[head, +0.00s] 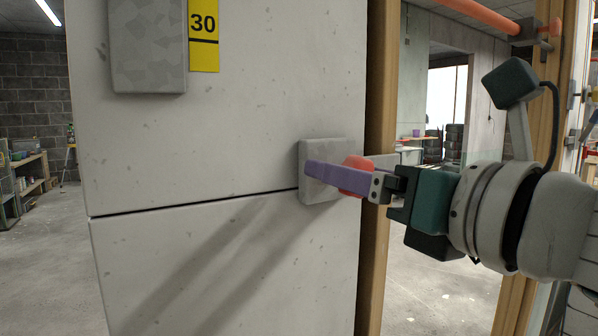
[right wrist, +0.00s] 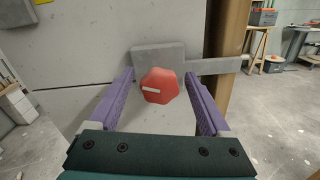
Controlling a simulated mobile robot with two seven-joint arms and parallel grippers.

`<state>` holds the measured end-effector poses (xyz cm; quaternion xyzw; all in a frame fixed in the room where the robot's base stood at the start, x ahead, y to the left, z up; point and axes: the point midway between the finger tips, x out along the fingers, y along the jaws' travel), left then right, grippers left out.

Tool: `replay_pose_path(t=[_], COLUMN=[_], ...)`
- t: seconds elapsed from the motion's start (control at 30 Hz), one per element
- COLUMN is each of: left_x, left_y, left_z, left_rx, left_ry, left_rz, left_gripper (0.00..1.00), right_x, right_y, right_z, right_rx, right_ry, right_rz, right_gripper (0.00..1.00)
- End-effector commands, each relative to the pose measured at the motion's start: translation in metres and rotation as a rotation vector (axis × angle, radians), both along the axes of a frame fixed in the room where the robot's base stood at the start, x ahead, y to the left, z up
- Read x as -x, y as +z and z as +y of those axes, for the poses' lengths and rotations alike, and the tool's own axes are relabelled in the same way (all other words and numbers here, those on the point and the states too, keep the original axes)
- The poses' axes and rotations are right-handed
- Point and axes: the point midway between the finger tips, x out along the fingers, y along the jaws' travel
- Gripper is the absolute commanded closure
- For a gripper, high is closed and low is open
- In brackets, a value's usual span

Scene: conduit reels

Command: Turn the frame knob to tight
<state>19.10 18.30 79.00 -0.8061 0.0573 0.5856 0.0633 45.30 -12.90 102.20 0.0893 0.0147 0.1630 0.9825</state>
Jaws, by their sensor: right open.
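The red frame knob (right wrist: 160,86) sits on a grey plate (right wrist: 142,58) on the pale wall panel. It carries a white bar mark pointing left in the right wrist view. In the head view the knob (head: 356,175) is partly hidden by a purple finger, with the grey plate (head: 322,150) behind it. My right gripper (right wrist: 160,88) is open, one purple finger on each side of the knob, with visible gaps and no clear contact. It also shows in the head view (head: 338,178). My left gripper is not in view.
A grey bar (right wrist: 215,66) runs right from the plate to a wooden post (head: 378,130). A grey box (head: 148,50) and a yellow "30" label (head: 204,35) are higher on the panel. An orange pipe (head: 480,15) crosses the upper right. Shelves (head: 28,175) stand far left.

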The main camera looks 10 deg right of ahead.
Motion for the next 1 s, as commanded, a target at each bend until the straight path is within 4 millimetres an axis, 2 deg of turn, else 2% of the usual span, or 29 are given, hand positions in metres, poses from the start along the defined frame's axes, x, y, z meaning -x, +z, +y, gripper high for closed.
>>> replay_pose_path(t=[0.27, 0.9, 1.0], left_x=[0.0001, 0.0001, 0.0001], left_y=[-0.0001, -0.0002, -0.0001], left_z=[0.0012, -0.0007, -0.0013], left_rx=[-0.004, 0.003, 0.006], left_ry=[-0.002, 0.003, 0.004], left_rz=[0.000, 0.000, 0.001], left_gripper=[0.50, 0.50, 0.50], right_x=[-0.0008, -0.0006, -0.0006], right_y=[-0.0003, -0.0003, -0.0003], right_z=[0.0002, 0.0001, 0.0000], right_rx=[-0.001, -0.001, -0.001], right_ry=[0.000, -0.001, -0.001], right_rz=[0.001, 0.001, 0.001], right_gripper=[0.21, 0.93, 1.00])
